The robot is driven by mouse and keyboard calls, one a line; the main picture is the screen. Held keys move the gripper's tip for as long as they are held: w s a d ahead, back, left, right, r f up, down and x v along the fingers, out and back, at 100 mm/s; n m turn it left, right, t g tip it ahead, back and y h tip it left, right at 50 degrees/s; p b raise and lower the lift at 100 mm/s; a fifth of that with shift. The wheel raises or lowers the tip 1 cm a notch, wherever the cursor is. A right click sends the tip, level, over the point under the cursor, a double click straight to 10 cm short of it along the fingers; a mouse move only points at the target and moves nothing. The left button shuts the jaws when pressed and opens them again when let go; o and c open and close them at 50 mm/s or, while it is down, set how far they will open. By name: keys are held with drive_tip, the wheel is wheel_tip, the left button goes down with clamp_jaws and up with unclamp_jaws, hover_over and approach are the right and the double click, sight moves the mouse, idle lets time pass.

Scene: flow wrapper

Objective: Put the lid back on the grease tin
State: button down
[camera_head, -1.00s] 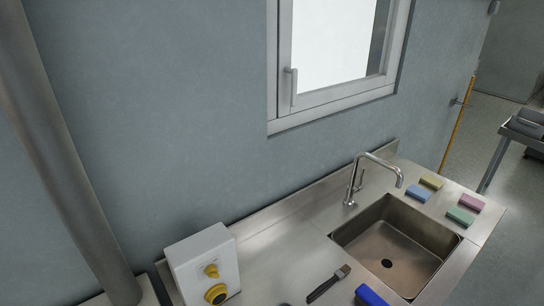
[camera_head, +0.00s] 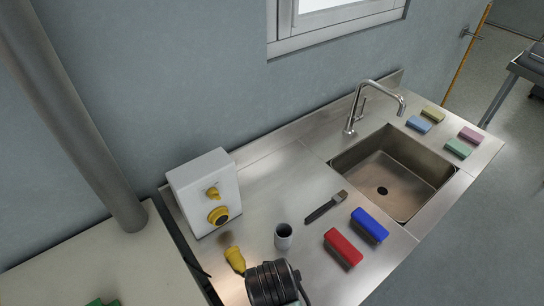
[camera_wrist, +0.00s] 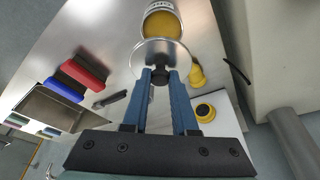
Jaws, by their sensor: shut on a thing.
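The grease tin (camera_wrist: 163,24) shows at the top of the wrist view, open, with yellow grease inside. My gripper (camera_wrist: 160,76) has its blue fingers shut on the black knob of the lid (camera_wrist: 150,50), a pale round disc. The lid is in front of the tin's near edge in the picture and does not cover its opening. I cannot tell whether lid and tin touch. In the head view I cannot make out the tin, the lid or the gripper fingers.
A grey cup (camera_head: 283,238) and a yellow fitting (camera_head: 235,259) stand close by. A brush (camera_head: 325,207), a red block (camera_head: 343,247) and a blue block (camera_head: 370,225) lie toward the sink (camera_head: 390,175). A white box (camera_head: 203,190) with yellow controls stands at the back left.

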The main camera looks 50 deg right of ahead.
drive_tip(key=shift+r+p, duration=0.35)
drive_tip(key=shift+p, duration=0.3)
drive_tip(key=shift+f+p, duration=0.15)
drive_tip(key=shift+p, duration=0.6)
drive_tip(key=shift+s+f+h+p, duration=0.1)
drive_tip(key=shift+f+h+p, duration=0.35)
drive_tip(key=shift+p, duration=0.75)
drive_tip(key=shift+a+f+p, duration=0.15)
drive_tip(key=shift+f+p, duration=0.15)
drive_tip(key=shift+f, duration=0.4)
wheel_tip(320, 180, down, 5)
drive_tip(key=b, duration=0.5)
drive_tip(key=shift+f+b, duration=0.5)
drive_tip(key=shift+f, duration=0.3)
drive_tip(key=shift+p, duration=0.5)
drive_tip(key=shift+f, duration=0.15)
